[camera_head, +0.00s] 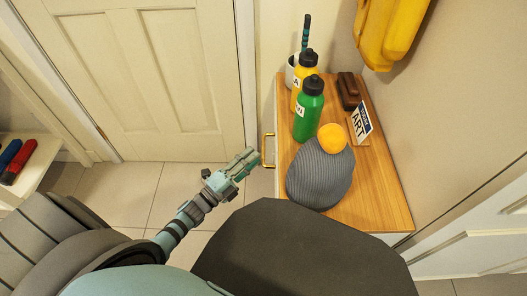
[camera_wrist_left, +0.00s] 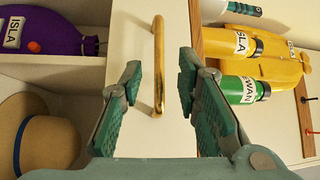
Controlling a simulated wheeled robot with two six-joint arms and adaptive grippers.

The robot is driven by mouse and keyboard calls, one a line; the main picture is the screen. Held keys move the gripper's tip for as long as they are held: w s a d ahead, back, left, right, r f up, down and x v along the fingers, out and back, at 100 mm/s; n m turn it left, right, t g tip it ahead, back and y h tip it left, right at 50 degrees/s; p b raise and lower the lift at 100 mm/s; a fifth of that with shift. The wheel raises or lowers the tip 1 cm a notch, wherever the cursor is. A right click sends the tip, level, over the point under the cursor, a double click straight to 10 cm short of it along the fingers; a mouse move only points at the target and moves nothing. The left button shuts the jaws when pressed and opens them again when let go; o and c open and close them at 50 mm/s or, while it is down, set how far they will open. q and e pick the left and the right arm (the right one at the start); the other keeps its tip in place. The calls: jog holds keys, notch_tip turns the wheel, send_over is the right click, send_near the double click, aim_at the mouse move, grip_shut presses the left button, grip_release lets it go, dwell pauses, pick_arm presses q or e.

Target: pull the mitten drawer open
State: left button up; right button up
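The drawer shows in the left wrist view as a cream front (camera_wrist_left: 130,35) with a brass bar handle (camera_wrist_left: 159,65). In the head view the handle (camera_head: 268,150) stands out from the left side of the wood-topped cabinet (camera_head: 375,203). The drawer looks shut. My left gripper (camera_head: 250,159) is close to the handle. In the left wrist view its fingers (camera_wrist_left: 160,85) are open, one on each side of the handle, with visible gaps. I cannot tell how far the handle reaches between the pads. My right gripper is not in view.
On the cabinet top stand a yellow bottle (camera_head: 306,68), a green bottle (camera_head: 309,110), a grey knit hat (camera_head: 320,178) and an ART sign (camera_head: 362,121). A straw hat (camera_wrist_left: 50,130) and a purple ISLA item (camera_wrist_left: 45,32) sit in cubbies. Tiled floor (camera_head: 185,185) left of the cabinet is clear.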

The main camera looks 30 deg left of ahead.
aim_at(263, 148)
pick_arm(q)
jog(key=b+x, duration=0.1)
jog(key=x, duration=0.4)
jog(key=shift+w+d, duration=0.1)
jog(key=shift+w, duration=0.2)
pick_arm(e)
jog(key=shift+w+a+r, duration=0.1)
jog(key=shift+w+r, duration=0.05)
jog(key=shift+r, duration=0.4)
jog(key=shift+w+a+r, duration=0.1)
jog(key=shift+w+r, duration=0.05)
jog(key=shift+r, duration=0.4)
pick_arm(q)
grip_shut()
